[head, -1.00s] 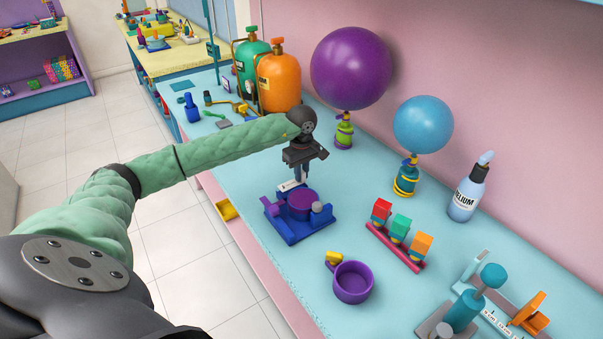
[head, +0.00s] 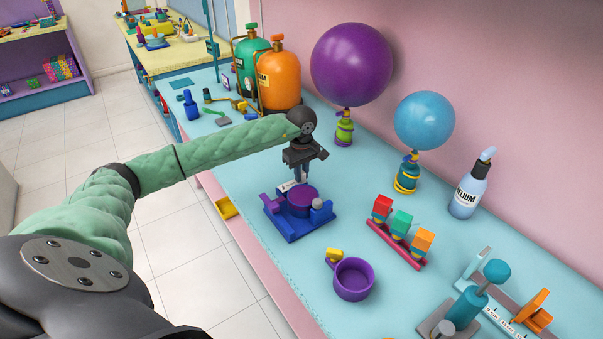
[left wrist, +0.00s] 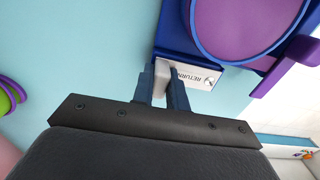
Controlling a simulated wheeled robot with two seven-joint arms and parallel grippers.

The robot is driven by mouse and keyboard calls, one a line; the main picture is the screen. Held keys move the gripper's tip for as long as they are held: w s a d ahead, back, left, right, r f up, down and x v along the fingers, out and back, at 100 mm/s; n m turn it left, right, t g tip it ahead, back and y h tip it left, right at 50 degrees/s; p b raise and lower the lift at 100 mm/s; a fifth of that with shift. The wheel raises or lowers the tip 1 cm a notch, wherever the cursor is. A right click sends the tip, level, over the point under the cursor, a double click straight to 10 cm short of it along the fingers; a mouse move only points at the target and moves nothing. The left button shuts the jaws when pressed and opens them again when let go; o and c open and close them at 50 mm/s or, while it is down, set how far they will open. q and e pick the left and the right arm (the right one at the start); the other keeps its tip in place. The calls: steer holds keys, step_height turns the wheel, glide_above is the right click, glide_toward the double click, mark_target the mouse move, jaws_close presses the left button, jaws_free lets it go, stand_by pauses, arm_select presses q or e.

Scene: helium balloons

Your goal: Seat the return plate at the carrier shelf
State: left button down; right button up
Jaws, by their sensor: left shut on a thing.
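The white return plate (left wrist: 199,77), lettered RETURN, is between the fingertips of my left gripper (left wrist: 166,85). It also shows as a small white strip in the head view (head: 288,186). The carrier (head: 297,229) is a blue base with a purple round part, standing on the light-blue bench. In the left wrist view the plate lies against the carrier's blue edge (left wrist: 172,42); I cannot tell whether it is fully down on the shelf. My left gripper (head: 301,181) points down at the carrier's back side, shut on the plate. My right gripper is not in view.
A purple cup (head: 353,280) stands in front of the carrier. A pink rack (head: 396,246) with coloured blocks is to its right. Orange (head: 278,80) and green tanks stand behind. Balloons (head: 351,65) stand along the wall. Bare bench lies between carrier and rack.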

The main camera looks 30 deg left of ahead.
arm_select(q)
steer(key=shift+s+a+f+b, duration=0.15)
steer(key=shift+s+f+b, duration=0.05)
steer(key=shift+f+b, duration=0.45)
steer(key=shift+r, duration=0.25)
steer(key=shift+r, duration=0.6)
stand_by(0.4)
